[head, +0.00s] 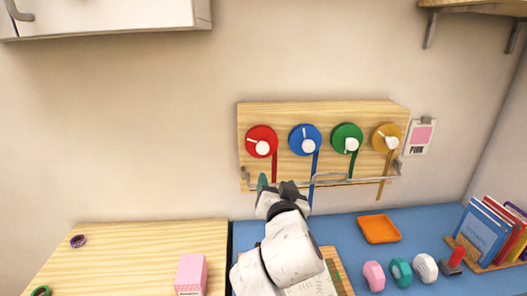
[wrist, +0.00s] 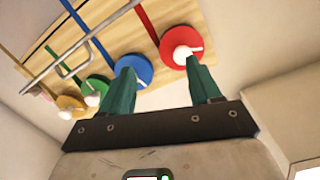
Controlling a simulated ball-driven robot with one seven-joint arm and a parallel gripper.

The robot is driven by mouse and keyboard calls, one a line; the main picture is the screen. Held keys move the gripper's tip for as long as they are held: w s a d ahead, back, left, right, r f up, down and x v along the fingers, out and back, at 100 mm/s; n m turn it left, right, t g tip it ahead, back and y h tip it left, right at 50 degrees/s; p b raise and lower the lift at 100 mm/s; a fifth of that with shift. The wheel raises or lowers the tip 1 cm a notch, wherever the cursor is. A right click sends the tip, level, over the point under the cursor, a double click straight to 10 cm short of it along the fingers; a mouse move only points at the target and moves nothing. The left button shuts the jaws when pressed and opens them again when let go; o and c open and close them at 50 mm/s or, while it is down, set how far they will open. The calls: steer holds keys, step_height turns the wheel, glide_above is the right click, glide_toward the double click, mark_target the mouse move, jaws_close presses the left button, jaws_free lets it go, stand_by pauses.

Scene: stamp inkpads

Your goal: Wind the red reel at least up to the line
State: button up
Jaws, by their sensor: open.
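The red reel (head: 258,134) is at the left end of a wooden board (head: 325,109) on the wall. It has a white knob (head: 262,148) and a white mark. Its red ribbon (head: 275,168) hangs down to near the metal rail (head: 345,177); I cannot make out its lower end or a separate line. My gripper (head: 270,183) is open and empty below the red reel.
Blue (head: 304,132), green (head: 345,131) and yellow (head: 383,131) reels sit to the right. The rail runs across the ribbons below the reels. The blue desk holds an orange tray (head: 379,229). The wall left of the board is bare.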

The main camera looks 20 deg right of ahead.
mark_target(263, 149)
steer(key=shift+t, duration=0.7)
steer(key=w+r, duration=0.1)
steer(key=w, duration=0.3)
steer(key=w+d+r+p, duration=0.1)
steer(key=w, duration=0.3)
steer(key=w+r+p, duration=0.1)
steer(key=w, duration=0.2)
steer(key=shift+w+d+r, duration=0.15)
steer(key=shift+w+r, duration=0.15)
steer(key=shift+w, duration=0.1)
steer(key=shift+c, duration=0.4)
steer(key=c, duration=0.9)
steer(key=shift+c, duration=0.2)
